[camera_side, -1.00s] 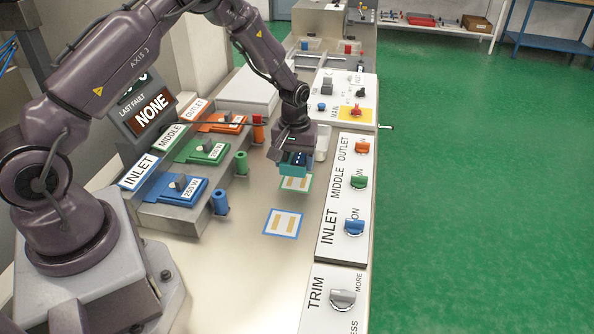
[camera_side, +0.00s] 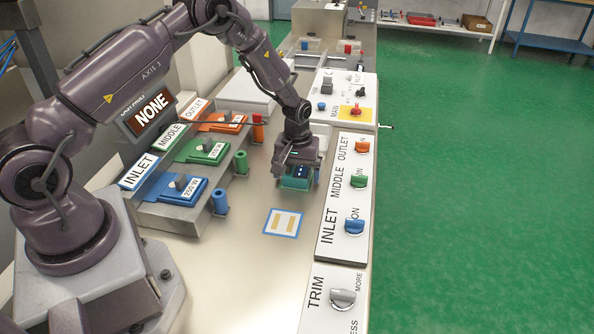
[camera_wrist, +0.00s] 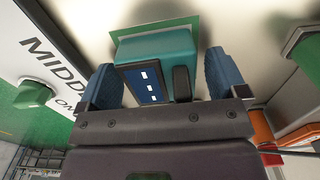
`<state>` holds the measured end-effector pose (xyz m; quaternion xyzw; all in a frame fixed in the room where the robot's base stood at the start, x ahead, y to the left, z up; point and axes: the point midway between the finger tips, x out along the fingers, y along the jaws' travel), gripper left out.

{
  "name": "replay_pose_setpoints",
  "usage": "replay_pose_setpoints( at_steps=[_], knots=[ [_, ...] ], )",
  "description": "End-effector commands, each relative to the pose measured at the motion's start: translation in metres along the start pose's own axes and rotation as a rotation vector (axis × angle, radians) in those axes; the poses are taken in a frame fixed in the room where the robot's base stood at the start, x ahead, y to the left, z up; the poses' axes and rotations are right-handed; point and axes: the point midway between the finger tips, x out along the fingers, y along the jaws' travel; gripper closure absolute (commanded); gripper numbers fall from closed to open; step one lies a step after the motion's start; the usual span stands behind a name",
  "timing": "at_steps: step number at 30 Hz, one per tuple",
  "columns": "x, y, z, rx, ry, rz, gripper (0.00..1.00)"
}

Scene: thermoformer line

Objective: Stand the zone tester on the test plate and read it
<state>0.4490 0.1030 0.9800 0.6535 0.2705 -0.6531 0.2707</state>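The zone tester (camera_side: 294,183) is a teal box with a dark screen. It stands on the green-edged middle test plate, mostly hiding it; a green edge of the plate (camera_wrist: 122,30) shows behind the tester in the wrist view. The screen (camera_wrist: 148,84) faces my wrist camera and shows several small white marks, too small to read. My gripper (camera_side: 297,172) is right above the tester, its blue fingers (camera_wrist: 163,82) on either side. A gap shows between the tester and one finger, so the fingers look open around it.
The blue-edged inlet plate (camera_side: 283,222) lies bare nearer the camera. The zone switch panel (camera_side: 346,200) is to the right, the trim panel (camera_side: 335,300) in front. Colored zone units on a grey stand (camera_side: 170,222) are to the left. A display (camera_side: 150,112) reads NONE.

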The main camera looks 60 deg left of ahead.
Motion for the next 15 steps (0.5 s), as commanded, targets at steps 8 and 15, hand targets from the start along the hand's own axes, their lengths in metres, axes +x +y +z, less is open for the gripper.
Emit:
replay_pose_setpoints(
  at_steps=[8, 15],
  knots=[
    [-0.009, 0.0, 0.0, 0.0, 0.002, 0.001, 0.09],
    [-0.055, 0.001, -0.001, 0.001, 0.005, 0.003, 0.09]
  ],
)
